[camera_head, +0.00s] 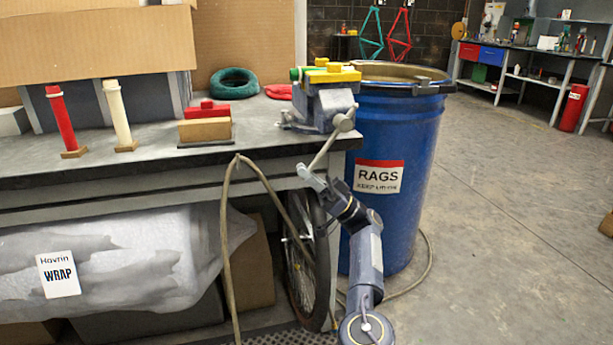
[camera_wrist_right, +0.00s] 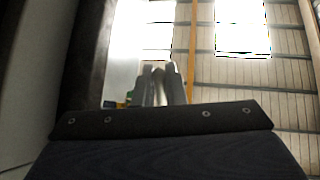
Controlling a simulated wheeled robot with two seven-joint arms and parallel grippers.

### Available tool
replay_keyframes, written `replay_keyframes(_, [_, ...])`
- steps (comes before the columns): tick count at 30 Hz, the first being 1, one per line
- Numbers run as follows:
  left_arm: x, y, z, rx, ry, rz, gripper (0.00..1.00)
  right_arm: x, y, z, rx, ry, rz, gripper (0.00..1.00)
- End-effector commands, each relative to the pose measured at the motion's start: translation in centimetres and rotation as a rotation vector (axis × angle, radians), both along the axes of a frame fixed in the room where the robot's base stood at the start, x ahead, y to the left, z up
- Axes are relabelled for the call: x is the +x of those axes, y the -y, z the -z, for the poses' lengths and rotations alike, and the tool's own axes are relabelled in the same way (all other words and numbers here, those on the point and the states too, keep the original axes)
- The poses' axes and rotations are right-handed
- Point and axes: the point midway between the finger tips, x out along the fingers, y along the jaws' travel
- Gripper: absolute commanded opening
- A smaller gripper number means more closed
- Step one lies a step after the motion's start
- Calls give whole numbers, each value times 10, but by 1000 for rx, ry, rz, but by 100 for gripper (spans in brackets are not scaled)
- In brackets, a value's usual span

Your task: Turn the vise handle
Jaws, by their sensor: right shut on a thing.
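The grey vise (camera_head: 330,105) is mounted at the right front corner of the bench. Its handle (camera_head: 322,153) is a thin bar that slants from the screw head down and left, past the bench edge. My right gripper (camera_head: 306,171) is shut on the lower end of the vise handle. The fingers also show small in the right wrist view (camera_wrist_right: 155,85), against bright roof windows. The exact contact is too small to make out. Yellow and green pieces (camera_head: 332,74) sit on top of the vise. My left gripper is in neither view.
A blue rags barrel (camera_head: 395,190) stands close behind and right of my right arm. A wheel (camera_head: 305,260) and a hanging hose (camera_head: 228,200) are under the bench (camera_head: 100,172) edge, left of the arm. Open floor (camera_head: 500,220) lies to the right.

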Motion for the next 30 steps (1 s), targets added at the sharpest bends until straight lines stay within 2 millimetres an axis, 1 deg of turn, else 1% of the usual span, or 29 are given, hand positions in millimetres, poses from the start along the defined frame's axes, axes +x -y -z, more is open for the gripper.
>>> replay_keyframes(1, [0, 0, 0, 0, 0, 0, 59, -5, -3, -2, -2, 15, -16, 0])
replay_keyframes(4, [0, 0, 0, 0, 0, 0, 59, -5, -3, -2, -1, 15, -16, 0])
replay_keyframes(5, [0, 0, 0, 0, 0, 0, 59, -5, -3, -2, -1, 15, -16, 13])
replay_keyframes(6, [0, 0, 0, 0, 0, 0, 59, -5, -3, -2, -2, 14, -16, 19])
replay_keyframes(9, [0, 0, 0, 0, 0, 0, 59, -4, -3, -2, -1, 12, -14, 30])
replay_keyframes(17, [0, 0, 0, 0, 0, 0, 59, -3, -1, 0, 0, 9, -9, 30])
replay_keyframes(20, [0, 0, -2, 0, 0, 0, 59, -2, 5, 4, 0, 7, -7, 30])
replay_keyframes(30, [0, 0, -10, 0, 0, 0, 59, 1, 44, 43, -1, 7, -9, 30])
